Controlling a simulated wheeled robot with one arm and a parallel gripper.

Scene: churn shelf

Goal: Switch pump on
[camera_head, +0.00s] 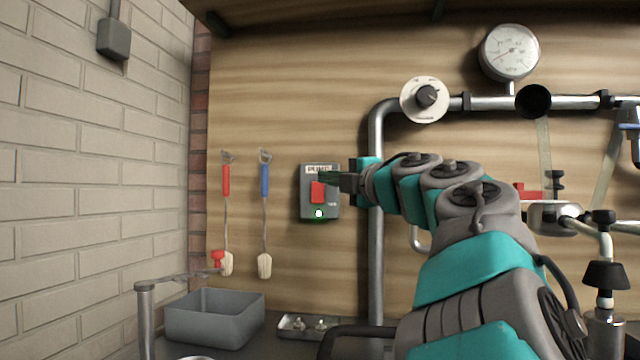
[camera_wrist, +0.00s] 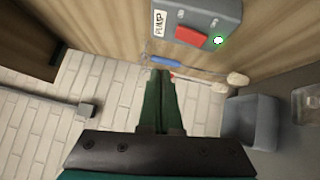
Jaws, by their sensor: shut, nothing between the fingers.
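The pump switch box (camera_head: 333,205) is a grey box with a "PUMP" label on the wooden back wall. It carries a red rocker (camera_head: 318,192) and a green lamp (camera_head: 319,213) that is lit. In the wrist view the box (camera_wrist: 227,14), red rocker (camera_wrist: 191,36) and lit lamp (camera_wrist: 218,40) show at the top. My gripper (camera_head: 324,178) is shut and empty, in front of the box by the rocker's upper edge in the head view. In the wrist view its fingertips (camera_wrist: 160,74) lie below the rocker in the picture. I cannot tell whether they touch it.
A red-handled brush (camera_head: 226,180) and a blue-handled brush (camera_head: 264,180) hang left of the box. A grey basin (camera_head: 213,318) and a small tray (camera_head: 306,327) stand below. A vertical pipe (camera_head: 376,260) runs right of the box. A gauge (camera_head: 509,52) is at upper right.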

